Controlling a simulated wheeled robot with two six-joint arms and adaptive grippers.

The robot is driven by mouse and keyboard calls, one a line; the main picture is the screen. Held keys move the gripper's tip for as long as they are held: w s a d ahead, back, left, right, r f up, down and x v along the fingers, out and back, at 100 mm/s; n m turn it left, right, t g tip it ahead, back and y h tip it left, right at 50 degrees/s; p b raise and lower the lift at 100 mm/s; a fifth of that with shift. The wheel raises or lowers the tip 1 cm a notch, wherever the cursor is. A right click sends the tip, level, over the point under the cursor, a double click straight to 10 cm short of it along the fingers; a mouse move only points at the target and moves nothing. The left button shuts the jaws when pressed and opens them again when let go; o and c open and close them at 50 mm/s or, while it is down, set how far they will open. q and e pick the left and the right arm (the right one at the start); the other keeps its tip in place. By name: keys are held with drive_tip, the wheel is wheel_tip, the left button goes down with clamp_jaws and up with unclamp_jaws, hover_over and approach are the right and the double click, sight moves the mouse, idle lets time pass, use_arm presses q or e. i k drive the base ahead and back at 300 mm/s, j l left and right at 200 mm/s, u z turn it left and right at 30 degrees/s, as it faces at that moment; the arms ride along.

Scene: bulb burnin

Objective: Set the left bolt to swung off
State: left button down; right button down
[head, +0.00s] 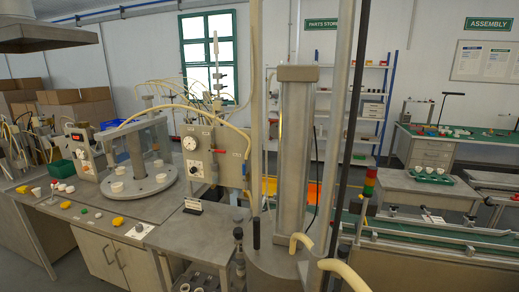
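I cannot pick out the left bolt for certain in the head view. A tall grey column (293,150) stands close in the middle, on a round grey base (278,264). A dark upright pin (256,232) stands at the left of this base. A dark fitting with a knob (239,250) is just left of the base, low in the picture. Neither of my grippers shows, so I cannot see whether they are open or shut.
A bench (110,222) at left holds a round turntable (140,187), a gauge panel (198,155) and small loose parts. Upright poles and pale yellow hose ends (345,273) crowd the middle front. A conveyor (430,236) with a signal lamp (369,181) lies at right.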

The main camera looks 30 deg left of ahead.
sight(238, 232)
drive_tip(key=u, duration=0.45)
drive_tip(key=k+j+u, duration=0.1)
drive_tip(key=u, duration=0.35)
drive_tip(key=k+j+u, duration=0.1)
drive_tip(key=u, duration=0.4)
